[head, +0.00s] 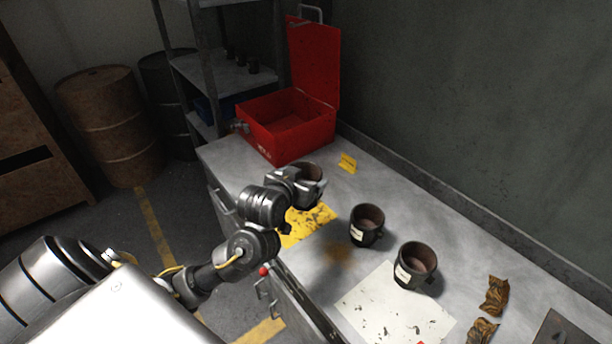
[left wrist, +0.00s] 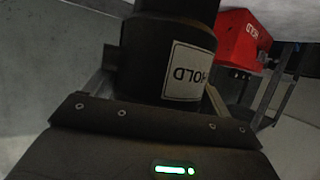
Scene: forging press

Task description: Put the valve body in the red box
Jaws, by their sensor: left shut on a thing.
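The red box (head: 290,128) stands open on the far end of the grey bench, its lid raised at the back. My left gripper (head: 311,187) is shut on a dark, cup-shaped valve body (head: 309,170), just in front of the box and outside it. The left wrist view shows the valve body (left wrist: 148,55) close up between the fingers, with a white label reading HOLD. The red box (left wrist: 240,42) is at upper right there, also with white lettering. Whether the valve body touches the bench is hard to tell. My right gripper is not in view.
Two similar dark cups, one nearer the middle (head: 367,226) and one further right (head: 416,266), stand on the bench (head: 480,255). A worn yellow sheet (head: 306,224) lies below the gripper. Crumpled brown rags (head: 494,296) lie at right.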

